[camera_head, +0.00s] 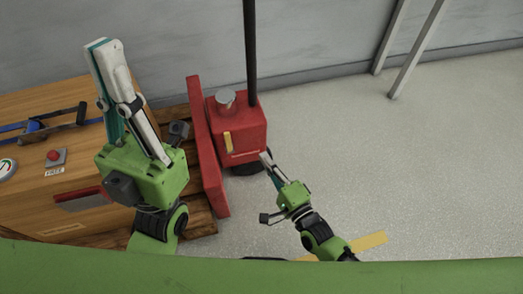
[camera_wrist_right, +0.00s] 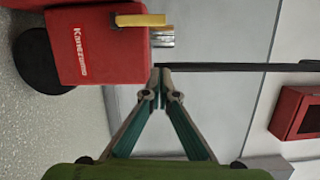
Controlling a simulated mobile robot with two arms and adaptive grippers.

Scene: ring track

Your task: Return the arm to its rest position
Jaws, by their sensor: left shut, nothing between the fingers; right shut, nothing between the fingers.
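My left gripper (camera_head: 103,44) is raised in front of the wooden crate at the left of the head view. Its pale fingers are together and point up, with nothing between them. My right gripper (camera_head: 265,156) is just right of the lower front of a red machine (camera_head: 240,125). Its fingertips (camera_wrist_right: 160,72) meet in the right wrist view and hold nothing. The same red machine (camera_wrist_right: 95,50) shows at the upper left there, near the fingertips; I cannot tell if they touch it. My right arm slants down to the lower edge of the head view.
The wooden crate (camera_head: 60,205) bears a red button box (camera_head: 54,158), a gauge (camera_head: 7,168) and a blue-black tool (camera_head: 35,126). A red panel (camera_head: 207,150) stands beside the machine. A black pole (camera_head: 251,45) rises behind it.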

